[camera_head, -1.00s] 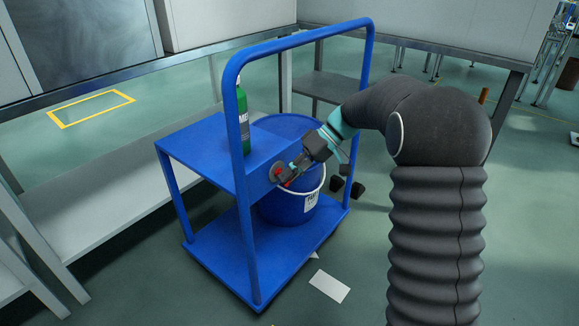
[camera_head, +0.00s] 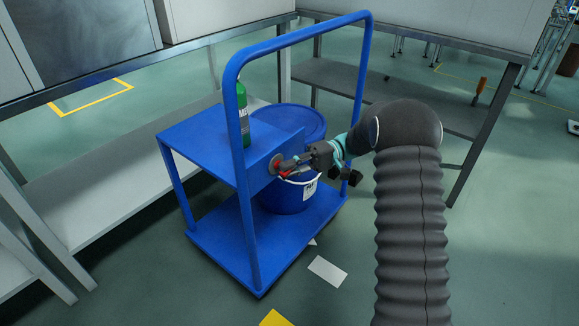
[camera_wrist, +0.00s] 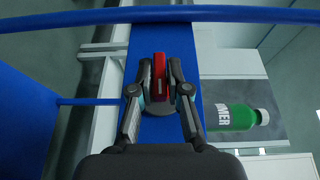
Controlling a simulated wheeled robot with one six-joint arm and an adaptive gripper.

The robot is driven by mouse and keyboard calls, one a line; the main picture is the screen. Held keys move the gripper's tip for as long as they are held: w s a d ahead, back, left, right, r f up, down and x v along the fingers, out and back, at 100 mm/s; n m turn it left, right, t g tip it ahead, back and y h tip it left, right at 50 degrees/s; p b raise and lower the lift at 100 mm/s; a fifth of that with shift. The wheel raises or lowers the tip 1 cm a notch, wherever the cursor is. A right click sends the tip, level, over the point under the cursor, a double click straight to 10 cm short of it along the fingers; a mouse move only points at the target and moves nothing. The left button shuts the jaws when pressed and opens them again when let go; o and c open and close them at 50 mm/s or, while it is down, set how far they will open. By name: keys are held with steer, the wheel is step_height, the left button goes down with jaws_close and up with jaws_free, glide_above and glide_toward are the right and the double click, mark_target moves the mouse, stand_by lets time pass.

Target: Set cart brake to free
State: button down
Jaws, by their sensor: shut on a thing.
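The blue cart (camera_head: 225,222) stands in the middle of the head view, with a tall push handle. Its brake has a round grey-red disc (camera_head: 276,164) on the side panel under the top shelf. A red lever (camera_head: 283,173) sits at this disc, mostly hidden by my gripper in the head view. My gripper (camera_head: 288,165) is at the disc, reaching in from the right. In the wrist view, the red lever (camera_wrist: 159,74) stands between the two fingers of my gripper (camera_wrist: 160,75), which are shut on it. The lever's exact setting cannot be read.
A green bottle (camera_head: 243,126) stands on the cart's top shelf and shows in the wrist view (camera_wrist: 230,117). A blue drum (camera_head: 285,197) with a white label stands on the lower deck. A white sheet (camera_head: 327,271) lies on the floor. Grey benches (camera_head: 420,97) stand behind.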

stand_by(0.4)
steer(key=shift+y, duration=0.3)
steer(key=c, duration=1.2)
jaws_free()
